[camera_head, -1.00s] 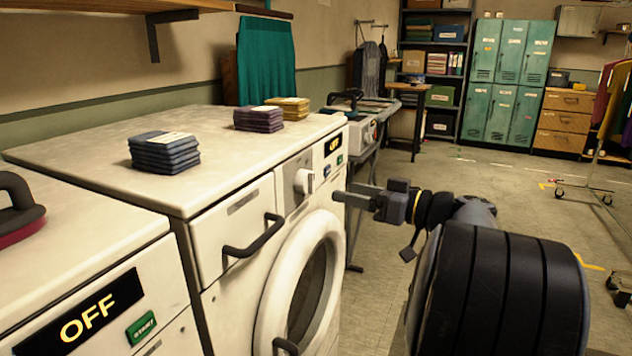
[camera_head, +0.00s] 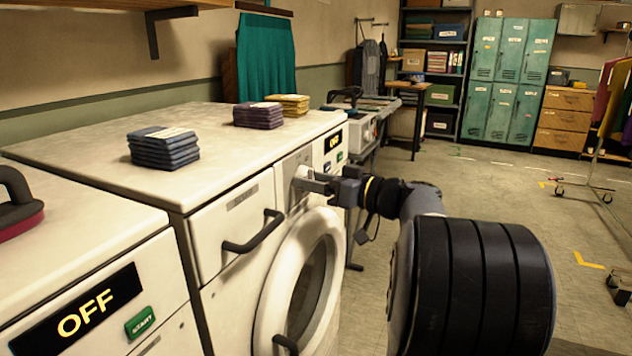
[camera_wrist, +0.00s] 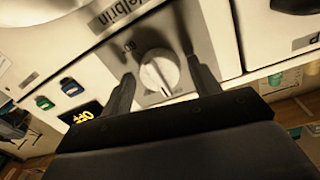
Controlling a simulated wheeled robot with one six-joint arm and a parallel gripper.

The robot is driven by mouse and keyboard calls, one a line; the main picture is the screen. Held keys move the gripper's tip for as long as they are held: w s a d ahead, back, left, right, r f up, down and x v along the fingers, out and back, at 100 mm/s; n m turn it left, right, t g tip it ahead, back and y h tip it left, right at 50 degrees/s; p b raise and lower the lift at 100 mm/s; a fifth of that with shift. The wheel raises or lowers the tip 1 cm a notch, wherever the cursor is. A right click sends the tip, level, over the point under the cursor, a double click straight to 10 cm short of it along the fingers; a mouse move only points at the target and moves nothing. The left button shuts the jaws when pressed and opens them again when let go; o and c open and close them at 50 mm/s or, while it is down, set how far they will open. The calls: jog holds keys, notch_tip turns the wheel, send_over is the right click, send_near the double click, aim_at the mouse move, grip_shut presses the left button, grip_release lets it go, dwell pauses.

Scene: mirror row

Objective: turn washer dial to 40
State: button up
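The washer (camera_head: 237,225) is white, with a round door, a drawer handle and a dial panel. Its white dial (camera_wrist: 159,74) shows between my fingers in the wrist view, on a grey plate; its pointer's setting is too small to read. In the head view the dial (camera_head: 301,174) is partly hidden by my gripper (camera_head: 312,181). In the wrist view my gripper (camera_wrist: 162,88) is open, one finger on either side of the dial, and does not look closed on it. The washer's display (camera_head: 334,143) reads OFF.
A second machine (camera_head: 150,290) with an OFF display stands at the near left. Folded cloth stacks (camera_head: 164,149) lie on the washer's top. A black drawer handle (camera_head: 254,232) sticks out left of the dial. The floor (camera_head: 480,200) to the right is mostly clear.

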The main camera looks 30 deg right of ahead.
jog(key=c, duration=0.8)
jog(key=shift+m, duration=0.4)
jog(key=m+p, duration=0.1)
jog(key=m, duration=0.3)
jog(key=m+p, duration=0.1)
jog(key=m, duration=0.2)
jog(key=shift+r+g+p, duration=0.25)
jog(key=shift+g+p, duration=0.05)
jog(key=shift+p, duration=0.05)
jog(key=m+p, duration=0.2)
jog(key=m, duration=0.1)
jog(key=shift+m, duration=0.3)
jog(key=shift+w+d+m+g+y+p, duration=0.1)
jog(key=shift+m+g+y+p, duration=0.15)
jog(key=shift+m+p, duration=1.6)
jog(key=shift+m+g+y+p, duration=0.15)
jog(key=shift+m+g+p, duration=0.2)
jog(key=shift+m+p, duration=1.45)
jog(key=shift+f, duration=0.1)
